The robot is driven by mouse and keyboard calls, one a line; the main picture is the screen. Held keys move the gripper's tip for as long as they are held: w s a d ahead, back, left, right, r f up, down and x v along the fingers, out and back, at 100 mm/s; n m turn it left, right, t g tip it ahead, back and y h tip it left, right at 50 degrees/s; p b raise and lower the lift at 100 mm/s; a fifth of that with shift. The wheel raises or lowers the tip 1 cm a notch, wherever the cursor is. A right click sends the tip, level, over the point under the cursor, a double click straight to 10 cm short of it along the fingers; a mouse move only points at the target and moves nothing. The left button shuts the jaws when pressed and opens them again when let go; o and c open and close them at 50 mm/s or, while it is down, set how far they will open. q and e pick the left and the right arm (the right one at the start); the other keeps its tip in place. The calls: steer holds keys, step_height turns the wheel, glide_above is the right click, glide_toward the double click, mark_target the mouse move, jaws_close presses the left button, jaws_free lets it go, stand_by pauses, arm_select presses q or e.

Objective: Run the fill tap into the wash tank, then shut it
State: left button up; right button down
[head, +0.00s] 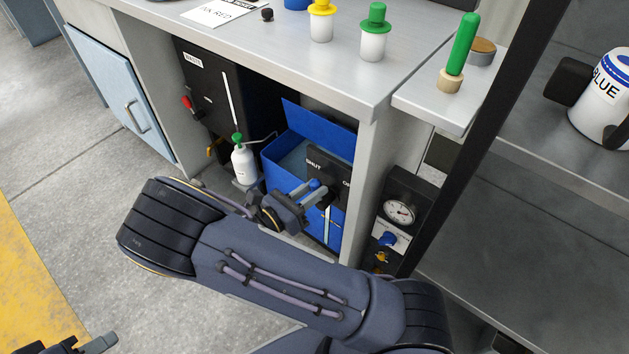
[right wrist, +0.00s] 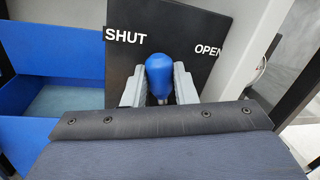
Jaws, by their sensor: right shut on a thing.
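The fill tap's blue handle (head: 315,184) stands in front of a black plate (head: 338,170) marked SHUT and OPEN. My right gripper (head: 300,196) is shut on it. In the right wrist view the blue handle (right wrist: 159,72) sits between the two grey fingers, upright in the picture, between the SHUT (right wrist: 125,36) and OPEN (right wrist: 208,49) labels. The blue wash tank (head: 273,178) is under the bench, with a pale blue surface inside; my gripper covers part of its front. My left gripper (head: 98,344) is only partly in view at bottom left.
A white bottle with a green top (head: 243,165) stands left of the tank. A bench leg (head: 362,190) and a gauge panel (head: 402,212) are close on the right. The bench top (head: 250,52) overhangs the tank. Open floor (head: 75,170) lies left.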

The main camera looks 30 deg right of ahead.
steer(key=shift+w+a+f+n+t+h+p, duration=0.2)
steer(key=shift+w+n+p, duration=0.15)
steer(key=shift+n+p, duration=0.55)
steer(key=shift+w+a+f+n+t+h+p, duration=0.1)
steer(key=shift+w+f+n+p, duration=0.15)
steer(key=shift+n+p, duration=0.65)
steer(key=c, duration=1.2)
jaws_free()
steer(key=shift+o, duration=0.2)
steer(key=r+p+v, duration=0.1)
steer(key=v, duration=0.6)
steer(key=shift+a+f, duration=0.4)
steer(key=shift+f, duration=0.1)
